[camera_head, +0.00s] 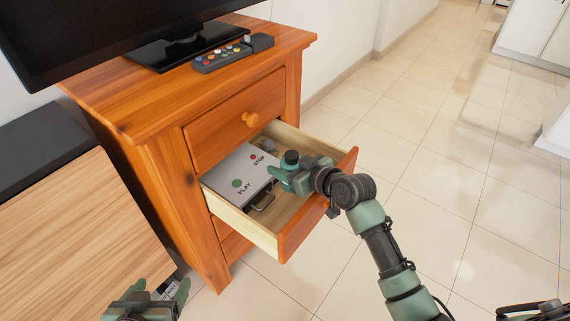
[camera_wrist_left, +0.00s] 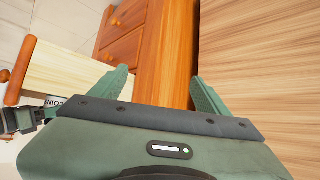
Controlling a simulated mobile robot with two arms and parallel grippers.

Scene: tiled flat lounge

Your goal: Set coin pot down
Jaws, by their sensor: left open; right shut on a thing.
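The coin pot is small, with a dark top (camera_head: 291,157). My right gripper (camera_head: 285,177) is shut on it over the open drawer (camera_head: 238,217). In the left wrist view the pot's pale label (camera_wrist_left: 55,101) reads COIN upside down, beside the drawer's pale side. Whether the pot touches anything below it cannot be told. A grey panel (camera_head: 228,187) marked PLAY and STOP lies in the drawer, left of my right gripper. My left gripper (camera_head: 160,290) is open and low at the front left; its fingers (camera_wrist_left: 162,88) show apart with nothing between them.
A remote-like button strip (camera_head: 222,60) and a television (camera_head: 110,35) are on the orange dresser top (camera_head: 150,103). A wooden cabinet (camera_head: 70,235) stands at left. The drawer front (camera_head: 300,225) juts out over the tiles. Tiled floor (camera_head: 450,170) at right is clear.

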